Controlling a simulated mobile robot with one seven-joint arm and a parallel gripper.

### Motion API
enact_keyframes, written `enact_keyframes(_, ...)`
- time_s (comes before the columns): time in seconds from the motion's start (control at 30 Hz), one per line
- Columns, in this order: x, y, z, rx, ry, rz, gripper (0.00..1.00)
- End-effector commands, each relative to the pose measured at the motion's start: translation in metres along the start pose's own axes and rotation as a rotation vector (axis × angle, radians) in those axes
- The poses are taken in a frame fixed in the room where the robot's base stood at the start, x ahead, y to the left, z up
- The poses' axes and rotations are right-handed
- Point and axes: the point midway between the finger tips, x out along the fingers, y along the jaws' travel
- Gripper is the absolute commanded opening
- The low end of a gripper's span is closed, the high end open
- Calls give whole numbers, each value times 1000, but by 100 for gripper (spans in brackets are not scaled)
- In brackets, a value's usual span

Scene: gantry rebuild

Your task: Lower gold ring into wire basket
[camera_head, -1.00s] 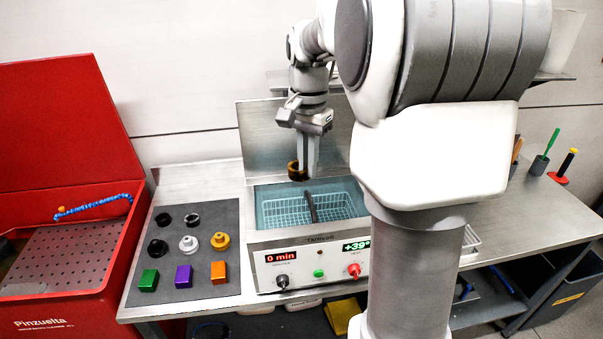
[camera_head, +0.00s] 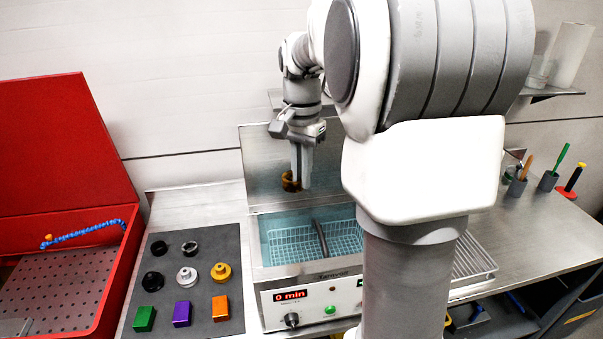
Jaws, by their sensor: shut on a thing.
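My gripper (camera_head: 299,183) is shut on the gold ring (camera_head: 289,182), which shows dark gold at the left side of the fingers. The ring hangs in the air in front of the raised lid, above the back of the ultrasonic bath. The wire basket (camera_head: 286,246) sits inside the bath, in bluish liquid, with a dark handle (camera_head: 320,238) across it. In the picture, the gripper and ring are clear of the basket. My arm hides the bath's right end.
The open metal lid (camera_head: 262,165) stands behind the bath. A grey mat (camera_head: 218,331) at the left holds several rings, fittings and coloured blocks. A red open cabinet (camera_head: 60,250) stands further left. A wire rack (camera_head: 478,262) lies at the right.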

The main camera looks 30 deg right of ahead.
Motion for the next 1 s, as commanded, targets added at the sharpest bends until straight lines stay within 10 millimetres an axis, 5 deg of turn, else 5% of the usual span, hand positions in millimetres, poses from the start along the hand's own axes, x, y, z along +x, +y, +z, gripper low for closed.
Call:
enact_keyframes(0.7, 88, 0, 0, 1, 0, 0, 0)
enact_keyframes(1.0, 97, 0, 0, 0, 1, -1, 0)
